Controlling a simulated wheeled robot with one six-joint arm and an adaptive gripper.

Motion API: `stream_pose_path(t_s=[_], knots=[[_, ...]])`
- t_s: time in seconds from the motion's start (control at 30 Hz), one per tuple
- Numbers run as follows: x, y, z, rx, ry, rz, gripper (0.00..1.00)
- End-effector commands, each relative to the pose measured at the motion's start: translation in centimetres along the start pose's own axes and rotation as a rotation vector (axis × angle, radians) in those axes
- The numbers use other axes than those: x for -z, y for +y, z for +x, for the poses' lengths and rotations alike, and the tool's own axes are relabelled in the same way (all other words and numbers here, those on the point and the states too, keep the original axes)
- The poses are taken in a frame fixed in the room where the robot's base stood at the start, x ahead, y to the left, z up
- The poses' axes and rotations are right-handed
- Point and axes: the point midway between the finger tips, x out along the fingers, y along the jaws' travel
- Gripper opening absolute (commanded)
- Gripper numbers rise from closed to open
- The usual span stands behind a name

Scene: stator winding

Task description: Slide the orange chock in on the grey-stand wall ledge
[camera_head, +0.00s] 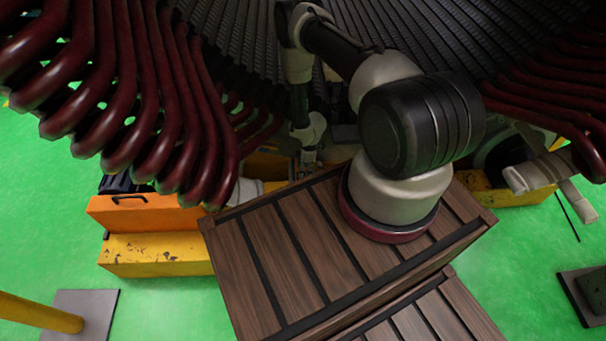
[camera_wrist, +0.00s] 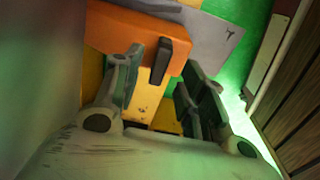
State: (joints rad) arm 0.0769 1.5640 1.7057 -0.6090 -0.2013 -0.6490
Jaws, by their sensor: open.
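An orange block with a black handle, which I take for the chock (camera_head: 145,213), sits on a scuffed yellow block at the left in the head view. The orange block also shows in the wrist view (camera_wrist: 115,30), with its black handle (camera_wrist: 160,62) standing out toward me. My gripper (camera_wrist: 160,84) is open and empty, its two fingers apart in front of the orange block. The handle appears between the fingertips; I cannot tell whether either finger touches it. In the head view my gripper is small and partly hidden. I cannot make out a grey-stand wall ledge for certain.
Wooden steps (camera_head: 270,262) stand at the head view's centre and at the wrist view's right edge. Dark red winding coils (camera_head: 150,110) hang above the orange block. A yellow post (camera_head: 40,313) stands on a grey floor plate (camera_head: 95,320).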

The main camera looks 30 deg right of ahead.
Motion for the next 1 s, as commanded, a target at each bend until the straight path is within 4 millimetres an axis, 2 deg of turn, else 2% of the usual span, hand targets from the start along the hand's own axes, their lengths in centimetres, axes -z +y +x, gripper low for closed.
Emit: stream_pose_path(t_s=[0.1, 0.3, 0.67, 0.77, 0.9, 1.0], knots=[[0.0, -0.1, 2.0, 0.001, 0.0, -0.001, 0.41], [0.0, 0.1, 3.8, -0.001, 0.001, -0.001, 0.41], [0.0, 0.0, 4.2, 0.0, 0.0, -0.001, 0.41], [0.0, 0.0, 4.2, 0.0, 0.0, -0.001, 0.27], [0.0, 0.0, 4.2, 0.0, 0.0, -0.001, 0.01], [0.0, 0.0, 4.2, 0.0, 0.0, -0.001, 0.0]])
